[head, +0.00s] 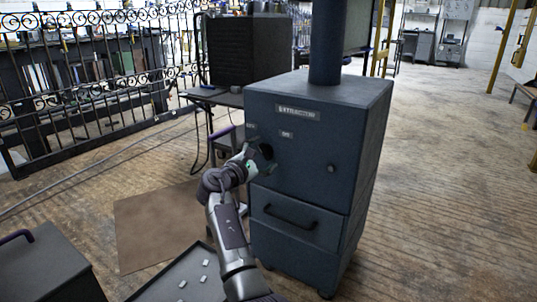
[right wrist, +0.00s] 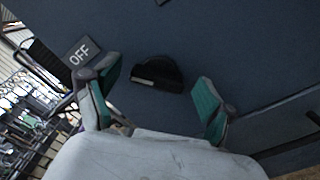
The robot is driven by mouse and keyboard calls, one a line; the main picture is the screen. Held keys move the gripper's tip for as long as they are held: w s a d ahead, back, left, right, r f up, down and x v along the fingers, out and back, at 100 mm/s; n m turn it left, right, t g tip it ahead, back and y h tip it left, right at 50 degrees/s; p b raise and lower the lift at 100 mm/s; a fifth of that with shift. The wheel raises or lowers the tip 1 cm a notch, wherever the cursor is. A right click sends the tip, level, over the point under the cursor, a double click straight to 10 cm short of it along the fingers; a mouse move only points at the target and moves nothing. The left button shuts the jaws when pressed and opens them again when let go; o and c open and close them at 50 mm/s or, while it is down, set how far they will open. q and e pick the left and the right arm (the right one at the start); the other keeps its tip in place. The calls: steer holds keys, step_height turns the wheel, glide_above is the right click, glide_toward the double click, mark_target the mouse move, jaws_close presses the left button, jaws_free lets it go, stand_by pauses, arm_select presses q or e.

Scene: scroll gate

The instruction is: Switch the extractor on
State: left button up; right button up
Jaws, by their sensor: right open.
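The extractor (head: 335,125) is a dark blue-grey cabinet with a name plate on its front. A small ON plate (head: 286,134) sits below the name plate. The OFF plate (right wrist: 80,52) shows clearly in the right wrist view, left of a black rotary knob (right wrist: 168,72). The knob has a pale mark at its lower left; which plate it points to I cannot tell. My right gripper (head: 262,153) is at the cabinet front and mostly hides the knob in the head view. In the wrist view its open fingers (right wrist: 158,92) stand either side of the knob, without visible contact. My left gripper is not in view.
A drawer with a handle (head: 290,217) is below the panel, and a small round fitting (head: 331,168) is at its right. A duct (head: 327,40) rises from the top. A dark tray (head: 160,291) with small pale pieces and a grey box (head: 45,270) are at lower left.

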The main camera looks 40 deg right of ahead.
steer(key=c, duration=1.2)
steer(key=shift+o, duration=0.2)
